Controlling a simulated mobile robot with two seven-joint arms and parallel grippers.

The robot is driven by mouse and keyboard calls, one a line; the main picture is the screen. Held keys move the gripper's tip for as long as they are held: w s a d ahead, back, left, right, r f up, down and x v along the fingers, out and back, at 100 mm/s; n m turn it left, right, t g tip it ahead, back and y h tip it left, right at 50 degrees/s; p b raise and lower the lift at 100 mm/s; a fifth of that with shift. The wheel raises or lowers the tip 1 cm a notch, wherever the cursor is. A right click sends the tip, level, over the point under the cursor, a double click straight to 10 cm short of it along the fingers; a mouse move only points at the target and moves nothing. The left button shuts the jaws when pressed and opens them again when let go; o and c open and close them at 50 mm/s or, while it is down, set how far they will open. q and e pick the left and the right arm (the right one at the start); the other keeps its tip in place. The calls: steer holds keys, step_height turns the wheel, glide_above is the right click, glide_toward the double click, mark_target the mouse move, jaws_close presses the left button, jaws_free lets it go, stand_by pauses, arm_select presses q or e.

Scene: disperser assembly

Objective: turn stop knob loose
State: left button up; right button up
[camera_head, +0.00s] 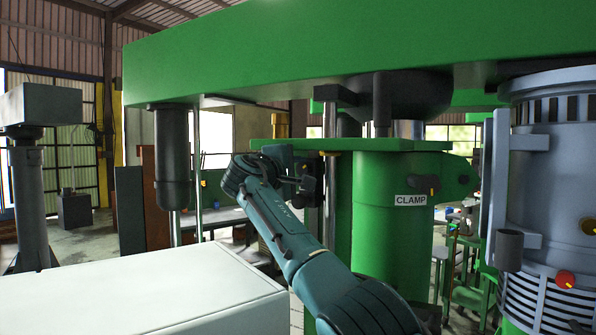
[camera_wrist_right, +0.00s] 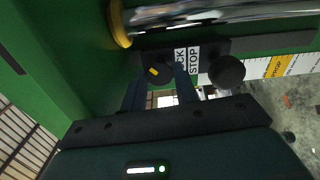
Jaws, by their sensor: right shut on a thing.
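The stop knob (camera_wrist_right: 155,73) is a dark round knob with a yellow mark, beside a white label (camera_wrist_right: 187,60) reading STOP in the right wrist view. My right gripper (camera_wrist_right: 160,82) is shut on it, with a finger on each side. In the head view my right gripper (camera_head: 312,186) is at the left side of the green column (camera_head: 385,235), under its flange, and the stop knob cannot be made out there. My left gripper is not in view.
A black ball knob (camera_wrist_right: 227,71) sits right of the label. A shiny rod (camera_wrist_right: 215,14) with a yellow collar (camera_wrist_right: 119,24) runs close above. In the head view, a white box top (camera_head: 150,290) lies front left, and a green beam (camera_head: 350,45) spans overhead.

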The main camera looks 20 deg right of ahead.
steer(key=shift+r+n, duration=0.15)
steer(key=shift+n, duration=1.05)
steer(key=o, duration=1)
steer(key=shift+c, duration=0.2)
